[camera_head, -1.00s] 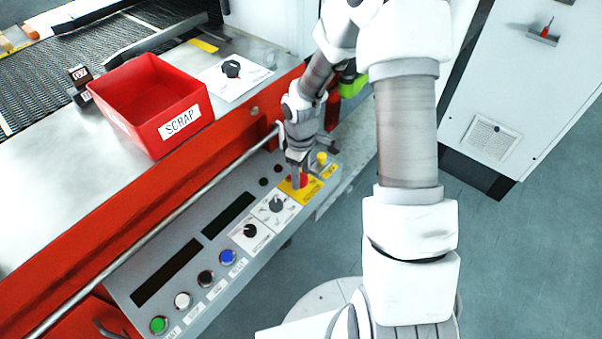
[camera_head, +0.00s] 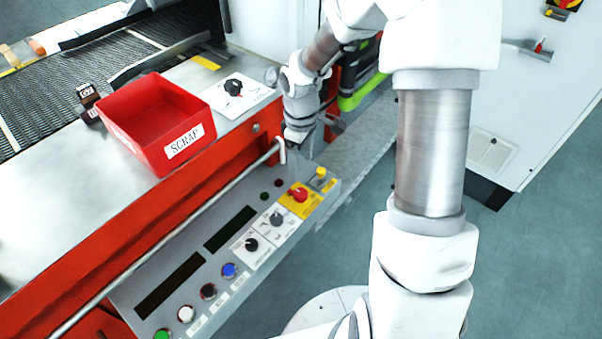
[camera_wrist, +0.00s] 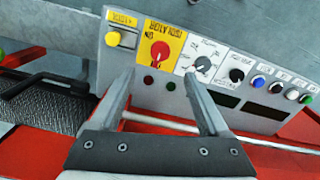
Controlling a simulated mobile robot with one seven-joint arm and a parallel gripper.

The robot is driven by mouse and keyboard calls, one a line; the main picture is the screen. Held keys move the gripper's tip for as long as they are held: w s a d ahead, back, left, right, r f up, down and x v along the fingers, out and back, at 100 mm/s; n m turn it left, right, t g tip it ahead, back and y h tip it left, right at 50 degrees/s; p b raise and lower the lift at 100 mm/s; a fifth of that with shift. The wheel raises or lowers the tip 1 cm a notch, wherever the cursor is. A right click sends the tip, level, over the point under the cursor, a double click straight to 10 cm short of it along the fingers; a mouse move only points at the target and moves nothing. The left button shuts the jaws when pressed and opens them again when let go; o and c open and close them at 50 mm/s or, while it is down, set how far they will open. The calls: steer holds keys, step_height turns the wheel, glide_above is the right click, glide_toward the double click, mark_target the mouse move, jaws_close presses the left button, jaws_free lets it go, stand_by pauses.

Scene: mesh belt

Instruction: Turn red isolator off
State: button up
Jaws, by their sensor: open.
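The red isolator knob (camera_head: 298,194) sits on a yellow plate on the sloped control panel, near its far right end. In the wrist view the red knob (camera_wrist: 159,53) is ahead of the fingers, on the yellow plate with upside-down isolator lettering. Its handle looks roughly upright there. My gripper (camera_head: 298,138) is behind and above the knob, clear of it. In the wrist view my gripper (camera_wrist: 160,85) is open, with its two fingers spread and nothing between them. The knob is in full sight and untouched.
A yellow button (camera_head: 321,172) and a grey rotary knob (camera_head: 277,218) flank the isolator. A metal rail (camera_head: 180,231) runs along the panel. A red scrap bin (camera_head: 160,125) stands on the worktop. A red-yellow switch (camera_head: 566,4) is on the white cabinet at right.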

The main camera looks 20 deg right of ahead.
step_height(320, 180, up, 6)
steer(key=shift+p, duration=0.45)
steer(key=shift+r, duration=0.1)
steer(key=s+r+m+t+p, duration=0.5)
steer(key=s+r+m, duration=0.4)
steer(key=s+r, duration=1.1)
step_height(320, 180, up, 4)
steer(key=shift+s+r+m+t+p, duration=0.15)
steer(key=shift+m+t+p, duration=0.15)
steer(key=shift+p, duration=0.4)
